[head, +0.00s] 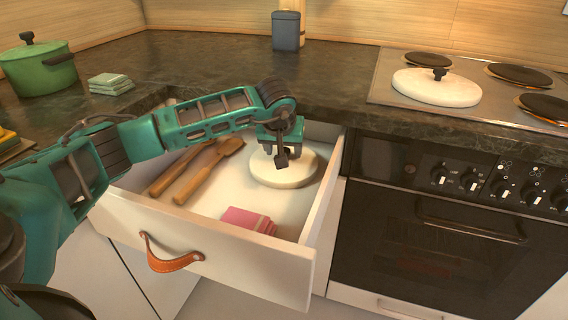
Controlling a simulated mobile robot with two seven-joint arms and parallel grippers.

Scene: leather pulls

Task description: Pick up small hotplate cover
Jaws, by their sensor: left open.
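A small round cream hotplate cover (295,174) lies in the open white drawer, at its back right. My left gripper (281,160) is open and points down over the cover, at its knob. The gripper hides the knob, so I cannot tell whether the fingers touch it. A second, larger pale cover (436,88) with a black knob sits on the front left plate of the hob. My right gripper is not in view.
The open drawer (205,240) has a leather pull (170,256), wooden utensils (196,170) at its left and folded pink cloths (249,220) near its front. The drawer walls and the worktop edge above hem in the cover. A green pot (40,70) stands far left.

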